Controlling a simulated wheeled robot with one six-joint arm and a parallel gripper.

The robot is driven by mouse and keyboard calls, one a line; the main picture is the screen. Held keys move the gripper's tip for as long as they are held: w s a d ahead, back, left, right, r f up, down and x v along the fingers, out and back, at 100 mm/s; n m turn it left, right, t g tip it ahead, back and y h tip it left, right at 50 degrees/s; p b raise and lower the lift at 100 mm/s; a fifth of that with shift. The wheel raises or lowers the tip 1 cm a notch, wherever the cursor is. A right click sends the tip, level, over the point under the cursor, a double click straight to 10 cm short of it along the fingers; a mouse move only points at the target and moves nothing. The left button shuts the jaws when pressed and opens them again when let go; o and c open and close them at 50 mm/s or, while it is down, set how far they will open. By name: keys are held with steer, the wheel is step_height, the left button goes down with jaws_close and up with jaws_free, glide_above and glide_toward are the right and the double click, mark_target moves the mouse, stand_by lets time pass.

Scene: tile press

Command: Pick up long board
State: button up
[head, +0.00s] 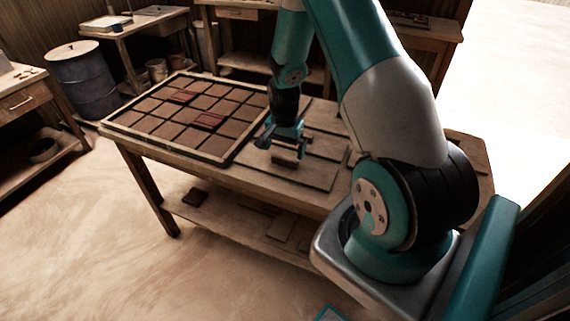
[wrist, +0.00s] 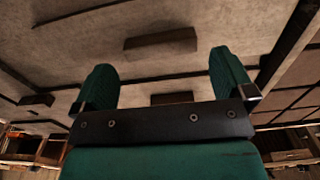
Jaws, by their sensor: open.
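Several flat, thin brown boards lie on the worktable to the right of the tile tray. The nearest long board (head: 310,176) is under my gripper (head: 278,142) in the head view. A small block-like handle (head: 285,157) stands on it, just in front of the gripper. The wrist view shows a wide board surface (wrist: 80,50) with a dark bar handle (wrist: 160,42) ahead of the fingers. A second bar (wrist: 172,98) shows between the green fingers (wrist: 164,74), partly hidden by the gripper's body. The fingers are apart and hold nothing. I cannot tell whether they touch the board.
A framed tray (head: 230,158) of brown tiles, a few reddish, fills the table's left half. More boards lie behind and to the right, partly hidden by my arm. A lower shelf (head: 235,222) holds loose pieces. A dark barrel (head: 82,78) stands back left; the floor in front is clear.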

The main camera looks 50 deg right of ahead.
mark_target(285, 158)
steer(key=shift+d+f+p, duration=0.2)
steer(key=shift+f+p, duration=0.45)
steer(key=shift+f, duration=1.7)
steer(key=c, duration=0.8)
steer(key=shift+r, duration=0.1)
